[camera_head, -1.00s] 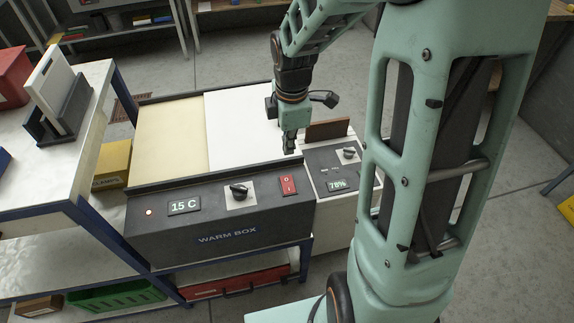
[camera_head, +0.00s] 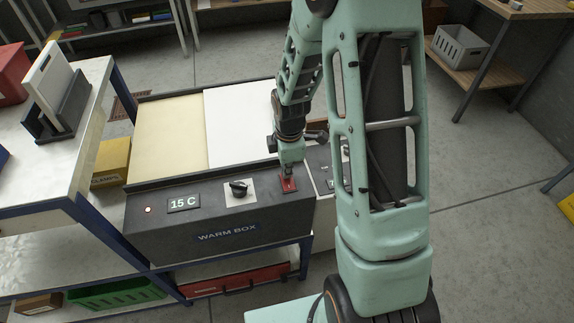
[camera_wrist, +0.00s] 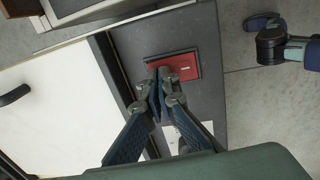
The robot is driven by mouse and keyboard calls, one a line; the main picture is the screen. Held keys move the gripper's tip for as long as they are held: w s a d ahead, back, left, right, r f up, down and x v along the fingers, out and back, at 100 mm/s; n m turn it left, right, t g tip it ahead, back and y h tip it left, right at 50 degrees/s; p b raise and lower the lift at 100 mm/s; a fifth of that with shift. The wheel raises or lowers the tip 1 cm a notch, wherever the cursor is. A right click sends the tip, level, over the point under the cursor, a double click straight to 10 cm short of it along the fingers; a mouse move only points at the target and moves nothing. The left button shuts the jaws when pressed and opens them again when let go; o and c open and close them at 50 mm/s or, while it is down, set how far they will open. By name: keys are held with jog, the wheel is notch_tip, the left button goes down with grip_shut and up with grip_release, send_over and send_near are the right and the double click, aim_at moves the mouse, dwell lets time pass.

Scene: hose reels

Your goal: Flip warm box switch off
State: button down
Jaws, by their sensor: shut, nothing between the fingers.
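The warm box (camera_head: 226,230) stands in the middle of the head view, with a dark sloped front panel. Its red rocker switch (camera_head: 289,185) is at the right end of the panel and also shows in the wrist view (camera_wrist: 183,66). A white mark shows on the switch's right part in the wrist view. My gripper (camera_head: 287,174) is shut and empty, its fingertips (camera_wrist: 160,74) at the switch's edge. I cannot tell whether they touch it. The display (camera_head: 184,204) reads 15 C, and a small red lamp (camera_head: 148,209) is lit beside it.
A black knob (camera_head: 239,189) sits on a light plate left of the switch. A second control unit (camera_head: 323,177) stands close on the right, partly hidden by my arm. A shelf table (camera_head: 88,130) borders the box on the left.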

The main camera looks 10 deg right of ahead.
dwell(0.3)
jog(key=shift+w+f+b, duration=0.2)
jog(key=shift+f+b, duration=0.25)
jog(key=shift+f, duration=0.15)
jog(key=shift+r, duration=0.15)
jog(key=shift+s, duration=0.15)
jog(key=shift+s+r, duration=0.25)
jog(key=shift+s, duration=0.4)
